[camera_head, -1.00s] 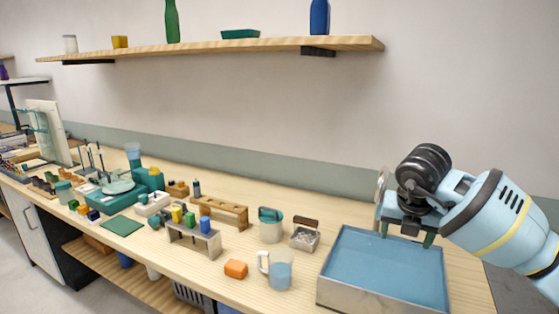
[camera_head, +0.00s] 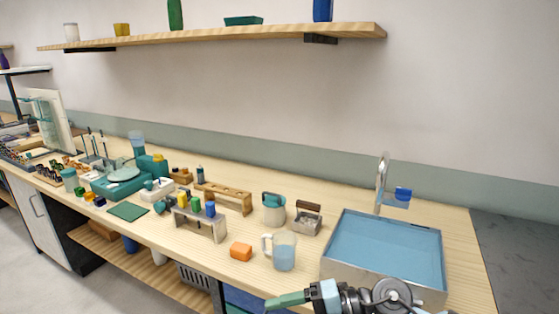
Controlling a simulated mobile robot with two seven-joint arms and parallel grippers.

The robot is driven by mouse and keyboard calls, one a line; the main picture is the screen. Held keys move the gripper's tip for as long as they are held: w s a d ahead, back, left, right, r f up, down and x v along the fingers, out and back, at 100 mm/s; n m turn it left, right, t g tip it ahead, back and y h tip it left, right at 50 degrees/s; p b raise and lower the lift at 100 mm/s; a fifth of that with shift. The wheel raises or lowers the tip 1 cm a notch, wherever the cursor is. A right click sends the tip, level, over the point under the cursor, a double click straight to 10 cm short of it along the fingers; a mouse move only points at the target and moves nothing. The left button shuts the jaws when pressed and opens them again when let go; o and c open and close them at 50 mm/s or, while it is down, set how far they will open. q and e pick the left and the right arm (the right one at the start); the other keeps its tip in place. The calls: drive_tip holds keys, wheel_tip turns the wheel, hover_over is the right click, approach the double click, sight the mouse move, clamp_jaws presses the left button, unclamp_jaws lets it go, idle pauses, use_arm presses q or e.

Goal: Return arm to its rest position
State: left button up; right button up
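My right gripper (camera_head: 287,300) is at the bottom edge in the head view, in front of the sink. Its green fingertip points left. The arm behind it, with dark round joints, is mostly cut off by the lower edge. Whether the fingers are apart cannot be made out, and I see nothing held at the tip. My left gripper is not in view.
The blue-lined sink (camera_head: 385,250) and tap (camera_head: 382,180) are behind the arm. The air above the bench is free.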

drive_tip(key=s+d+f+m+t+h, duration=0.2)
drive_tip(key=d+f+m+t+h, duration=0.35)
drive_tip(key=m, duration=0.75)
drive_tip(key=s+d+f+m+t+h, duration=0.2)
drive_tip(key=d+f+m+t, duration=0.5)
drive_tip(key=m+t, duration=0.45)
drive_tip(key=s+d+f+m+g+h, duration=0.3)
drive_tip(key=s+f, duration=0.5)
drive_tip(key=s+d+f+m+g+h, duration=0.3)
drive_tip(key=s+f+m+g, duration=0.1)
drive_tip(key=s+f, duration=0.5)
drive_tip(key=shift+d, duration=0.4)
